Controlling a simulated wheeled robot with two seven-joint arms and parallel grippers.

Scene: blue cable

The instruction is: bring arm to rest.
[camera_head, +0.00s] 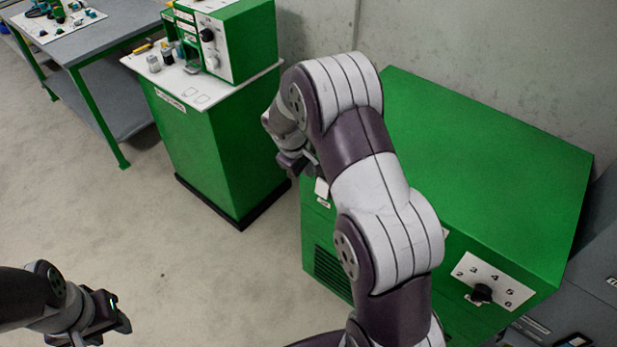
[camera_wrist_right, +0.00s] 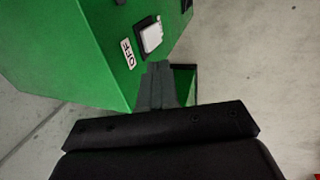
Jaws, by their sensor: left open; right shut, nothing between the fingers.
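My right arm reaches up across the middle of the head view, in front of the large green cabinet (camera_head: 480,140). My right gripper (camera_head: 308,170) is at the cabinet's upper left corner, beside a white rocker switch (camera_head: 321,187). In the right wrist view the fingers of my right gripper (camera_wrist_right: 158,72) are shut with nothing between them. They point toward the white switch (camera_wrist_right: 151,37), which has an OFF label (camera_wrist_right: 128,54) beside it; I cannot tell whether they touch. My left gripper (camera_head: 118,313) is open and empty above the floor at the lower left.
A green cabinet with a white top (camera_head: 215,115) carries a green control box (camera_head: 235,40). A grey table (camera_head: 85,40) with small parts stands at the far left. A dial plate (camera_head: 493,281) is on the large cabinet's front. The floor at left is clear.

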